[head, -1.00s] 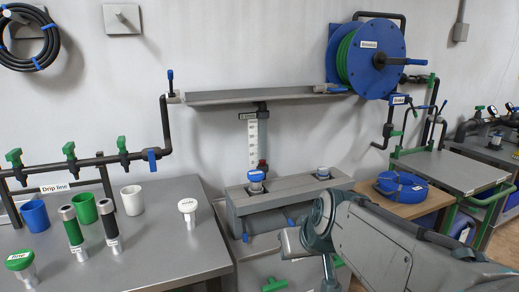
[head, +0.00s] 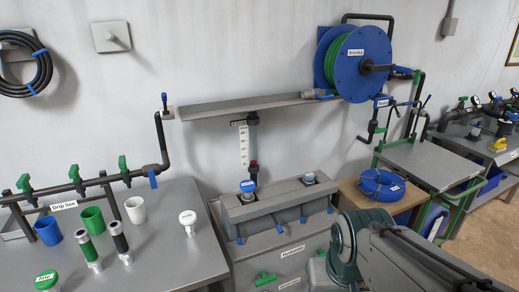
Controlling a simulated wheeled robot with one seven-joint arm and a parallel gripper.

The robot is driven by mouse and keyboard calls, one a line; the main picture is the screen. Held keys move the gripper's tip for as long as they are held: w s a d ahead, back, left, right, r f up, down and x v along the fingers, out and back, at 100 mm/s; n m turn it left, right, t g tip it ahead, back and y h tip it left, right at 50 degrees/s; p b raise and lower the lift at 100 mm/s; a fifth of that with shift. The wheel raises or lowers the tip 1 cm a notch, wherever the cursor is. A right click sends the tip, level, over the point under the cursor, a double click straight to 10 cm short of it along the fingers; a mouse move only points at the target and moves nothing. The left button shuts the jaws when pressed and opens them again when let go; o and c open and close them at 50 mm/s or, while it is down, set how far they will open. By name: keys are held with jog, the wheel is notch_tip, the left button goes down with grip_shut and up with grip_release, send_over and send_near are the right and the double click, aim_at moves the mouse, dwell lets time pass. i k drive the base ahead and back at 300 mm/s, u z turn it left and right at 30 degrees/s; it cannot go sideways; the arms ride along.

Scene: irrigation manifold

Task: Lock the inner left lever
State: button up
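A grey twin-lidded box (head: 262,212) stands at the middle below the wall channel. Along its front edge sit small blue levers: one at the far left (head: 239,240), an inner left lever (head: 280,228), an inner right lever (head: 302,219) and one at the far right (head: 330,210). They are too small to tell whether each is locked. My arm shows at the lower right, in front of the cabinet and bench. My gripper is not in view.
A labelled grey cabinet front with a green handle (head: 265,279) lies below the box. The left bench (head: 178,255) carries cups and filters under the drip line valves (head: 75,172). A blue hose coil (head: 380,184) lies on a wooden table. A green-framed cart (head: 425,165) stands further right.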

aim_at(278, 226)
jog(key=u, duration=0.35)
jog(key=k, duration=0.3)
jog(key=z, duration=1)
jog(key=i, duration=1.1)
jog(key=u, duration=0.3)
